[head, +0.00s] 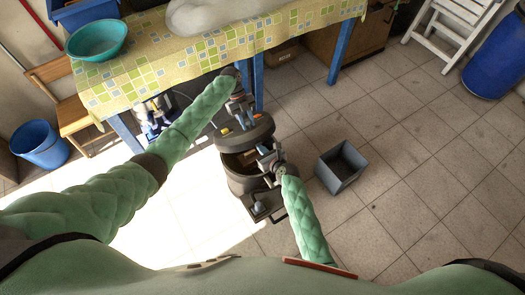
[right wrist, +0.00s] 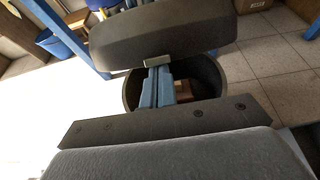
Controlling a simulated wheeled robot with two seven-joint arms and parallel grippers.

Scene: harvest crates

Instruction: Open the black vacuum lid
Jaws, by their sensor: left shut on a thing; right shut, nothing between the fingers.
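The black vacuum stands on the tiled floor in the middle of the head view. Its lid (head: 245,137) is lifted and tilted at the far side, with a gap between it and the drum (head: 243,184). My left gripper (head: 246,118) is at the top of the lid, shut on it; the exact contact is hard to see. My right gripper (head: 265,157) is shut and empty at the drum's opening, below the lid. In the right wrist view the lid (right wrist: 160,36) is above the shut blue fingers (right wrist: 153,98), and the drum's rim (right wrist: 213,74) is behind them.
A grey open bin (head: 340,167) stands right of the vacuum. A table with a checkered cloth (head: 130,85) is behind it, its blue leg (head: 258,83) close to my left gripper. A blue bucket (head: 39,145) is at far left.

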